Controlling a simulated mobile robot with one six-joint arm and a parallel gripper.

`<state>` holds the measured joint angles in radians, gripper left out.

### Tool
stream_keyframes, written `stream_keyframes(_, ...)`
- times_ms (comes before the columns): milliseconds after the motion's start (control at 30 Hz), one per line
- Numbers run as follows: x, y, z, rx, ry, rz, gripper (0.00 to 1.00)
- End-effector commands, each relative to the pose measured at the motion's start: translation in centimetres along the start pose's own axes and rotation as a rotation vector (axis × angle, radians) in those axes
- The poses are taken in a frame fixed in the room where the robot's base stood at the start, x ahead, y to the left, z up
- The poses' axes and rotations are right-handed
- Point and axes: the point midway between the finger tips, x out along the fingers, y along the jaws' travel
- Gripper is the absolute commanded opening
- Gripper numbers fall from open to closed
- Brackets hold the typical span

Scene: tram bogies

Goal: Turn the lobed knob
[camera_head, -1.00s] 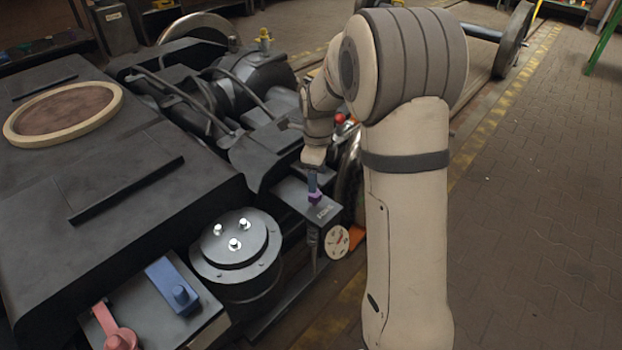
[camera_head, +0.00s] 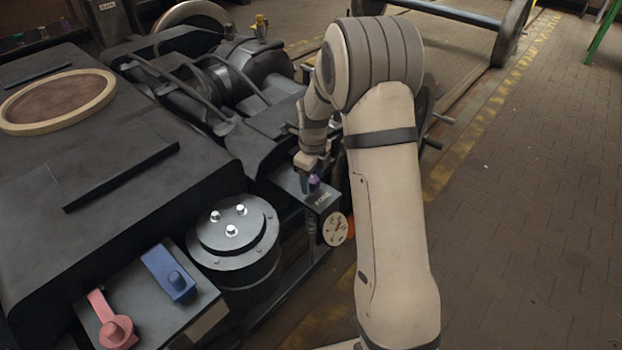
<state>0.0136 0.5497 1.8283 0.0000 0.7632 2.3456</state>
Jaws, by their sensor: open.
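The lobed knob (camera_head: 315,183) is small and purple. It stands on top of a dark box (camera_head: 322,197) with lettering on it and a round white gauge (camera_head: 335,229) on its front. My gripper (camera_head: 307,182) points down at the knob from above. One dark blue finger shows just left of the knob, very close to it. The jaws are open. The other finger is hidden or too small to make out, and I cannot tell whether the fingers touch the knob.
A round black housing with bright bolts (camera_head: 234,237) stands left of the box. A blue lever (camera_head: 168,273) and a red lever (camera_head: 110,322) sit on a plate at the lower left. The bogie frame (camera_head: 110,190) fills the left. The paved floor (camera_head: 520,230) at right is clear.

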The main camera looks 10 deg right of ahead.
Motion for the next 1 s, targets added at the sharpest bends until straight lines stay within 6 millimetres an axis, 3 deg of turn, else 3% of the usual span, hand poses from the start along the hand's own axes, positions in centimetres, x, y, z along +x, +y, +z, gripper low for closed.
stream_keyframes(167,-0.04,0.03,0.02,-0.001,0.000,0.000,0.57)
stream_keyframes(700,-0.04,0.61,0.55,-0.007,0.000,0.001,0.14)
stream_keyframes(1000,-0.12,0.26,0.11,-0.045,0.001,0.004,0.14)
